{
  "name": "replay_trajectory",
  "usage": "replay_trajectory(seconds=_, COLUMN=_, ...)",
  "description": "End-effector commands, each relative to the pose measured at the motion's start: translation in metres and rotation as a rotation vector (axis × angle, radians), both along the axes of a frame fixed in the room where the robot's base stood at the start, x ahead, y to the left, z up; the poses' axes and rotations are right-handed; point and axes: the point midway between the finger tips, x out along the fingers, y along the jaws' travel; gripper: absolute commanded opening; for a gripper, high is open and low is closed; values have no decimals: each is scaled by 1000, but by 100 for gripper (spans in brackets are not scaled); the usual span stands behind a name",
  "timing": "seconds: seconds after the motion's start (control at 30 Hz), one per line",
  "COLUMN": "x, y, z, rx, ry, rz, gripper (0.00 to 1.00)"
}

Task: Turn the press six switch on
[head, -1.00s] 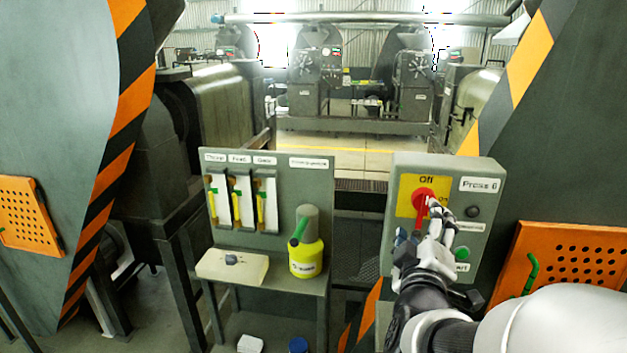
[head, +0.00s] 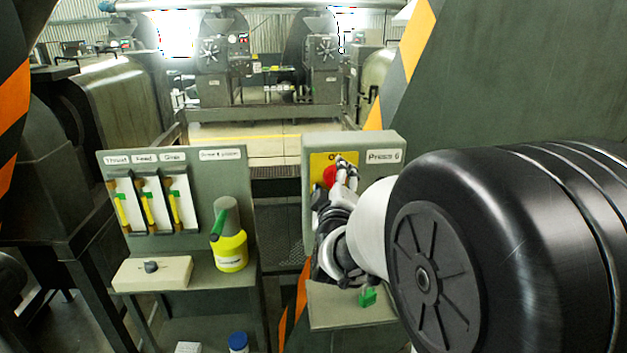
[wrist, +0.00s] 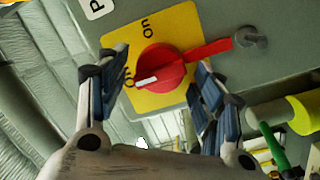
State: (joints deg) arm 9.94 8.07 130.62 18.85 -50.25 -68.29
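The press six switch is a red rotary knob (wrist: 165,72) on a yellow plate (wrist: 172,102), with a red handle sticking out to the right in the wrist view. A white mark on its left side faces a partly covered label that looks like "Off"; an "On" label is above the knob. In the head view the red knob (head: 329,175) is partly hidden by my gripper (head: 345,168), beside the "Press 6" label (head: 383,156). In the wrist view my gripper (wrist: 162,68) is open, one finger on each side of the knob. Contact cannot be told.
A grey button (wrist: 250,38) sits near the handle. Left of the switch box (head: 370,138) is a panel with several yellow levers (head: 146,207), and a yellow bottle (head: 230,252) on a shelf. A green button (head: 367,297) is below my gripper. My arm hides the right side.

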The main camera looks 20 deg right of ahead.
Motion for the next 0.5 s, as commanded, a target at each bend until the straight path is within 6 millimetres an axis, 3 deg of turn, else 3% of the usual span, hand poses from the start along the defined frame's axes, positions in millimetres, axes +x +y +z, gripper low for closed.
replay_trajectory(seconds=0.5, x=0, y=0, z=0, rx=0, ry=0, rz=0, gripper=24)
